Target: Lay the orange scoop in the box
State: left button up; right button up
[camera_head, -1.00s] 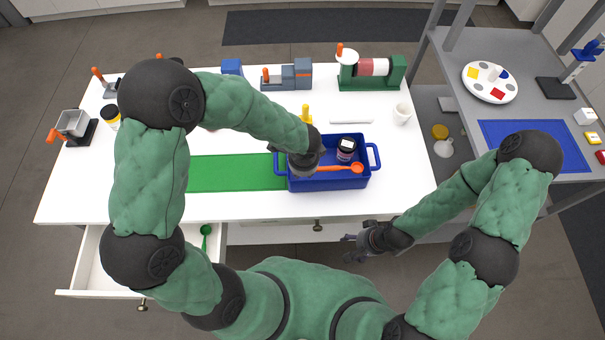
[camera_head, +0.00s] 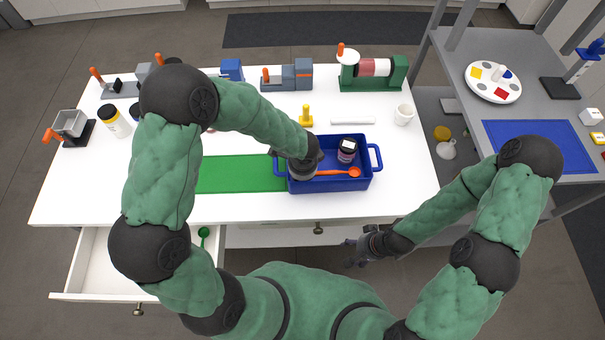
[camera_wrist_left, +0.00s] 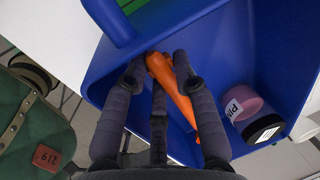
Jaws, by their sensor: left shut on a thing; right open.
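The blue box (camera_head: 330,184) stands near the front edge of the white table. My left gripper (camera_wrist_left: 157,76) reaches down into its left part and is shut on the handle of the orange scoop (camera_wrist_left: 175,90). The fingers of my left gripper are mostly hidden in the head view. My right gripper (camera_head: 362,248) is open and empty in front of the table, low and apart from the box.
A green mat (camera_head: 240,174) lies left of the box. A yellow object (camera_head: 306,116), a white bar (camera_head: 352,121) and a white cup (camera_head: 404,114) stand behind. An open drawer (camera_head: 150,262) holds a green scoop (camera_head: 203,236).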

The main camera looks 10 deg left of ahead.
pick_arm(q)
jog(key=shift+f+b, duration=0.4)
jog(key=shift+f, duration=0.05)
jog(key=o, duration=0.7)
jog(key=shift+c, duration=0.2)
jog(key=shift+r, duration=0.15)
jog(key=shift+r+p, duration=0.65)
jog(key=shift+p, duration=0.2)
notch_tip(320, 180, up, 12)
jog(key=s+p, duration=0.2)
jog(key=p, duration=0.2)
jog(key=shift+s+d+f, duration=0.15)
jog(key=shift+d+f, duration=0.1)
jog(key=shift+d, duration=0.1)
